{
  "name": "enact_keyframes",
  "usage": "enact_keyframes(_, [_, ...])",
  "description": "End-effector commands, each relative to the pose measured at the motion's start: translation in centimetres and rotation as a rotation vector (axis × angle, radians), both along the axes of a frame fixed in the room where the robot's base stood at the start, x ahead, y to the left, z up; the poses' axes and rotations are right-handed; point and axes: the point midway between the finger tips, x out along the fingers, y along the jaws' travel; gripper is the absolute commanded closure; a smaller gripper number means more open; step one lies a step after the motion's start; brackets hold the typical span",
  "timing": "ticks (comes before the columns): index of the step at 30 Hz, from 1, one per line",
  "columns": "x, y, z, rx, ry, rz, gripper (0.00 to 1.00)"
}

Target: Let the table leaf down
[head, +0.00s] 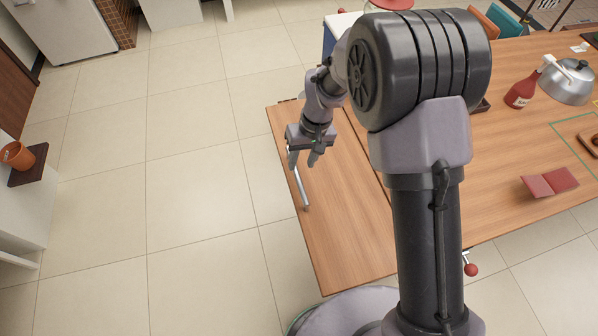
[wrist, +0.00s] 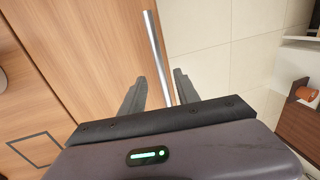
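The table leaf (head: 335,235) is a wooden panel at the left end of the wooden table (head: 485,205). It looks level with the tabletop, with a dark seam between them. A silver bar handle (head: 301,190) runs along the leaf's outer edge; it also shows in the wrist view (wrist: 155,45). My gripper (head: 302,160) is over the far part of this bar, pointing down. In the wrist view my gripper (wrist: 160,90) is open, with the bar showing between its two fingers and a gap on both sides. I cannot tell how deep the bar sits between them.
A red knob (head: 471,269) shows below the table's front edge. On the table are a red bottle (head: 521,91), a kettle (head: 567,82) and a red booklet (head: 550,182). Tiled floor (head: 190,200) left of the leaf is clear. An orange cup (head: 16,155) stands far left.

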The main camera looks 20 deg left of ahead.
Motion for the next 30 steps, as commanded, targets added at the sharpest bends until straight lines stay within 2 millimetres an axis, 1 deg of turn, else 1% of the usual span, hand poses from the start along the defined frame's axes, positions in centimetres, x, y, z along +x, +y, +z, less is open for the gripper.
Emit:
enact_keyframes(1, [-0.2, 0.2, -1.7, -0.001, 0.002, 0.0, 0.62])
enact_keyframes(3, [-0.3, 0.4, -3.1, -0.001, 0.0, 0.001, 0.62])
enact_keyframes(6, [-0.4, 0.7, -4.3, 0.0, 0.0, -0.001, 0.62])
enact_keyframes(10, [-0.5, 0.8, -5.0, 0.0, -0.001, -0.001, 0.62])
enact_keyframes(17, [-0.5, 0.8, -4.9, 0.0, -0.001, -0.001, 0.62])
enact_keyframes(21, [-0.5, 0.8, -4.9, 0.0, -0.001, -0.001, 0.9])
enact_keyframes(23, [-0.5, 0.8, -4.9, 0.0, -0.001, -0.001, 1.0])
enact_keyframes(30, [-0.5, 0.8, -4.9, 0.0, -0.001, -0.001, 1.0])
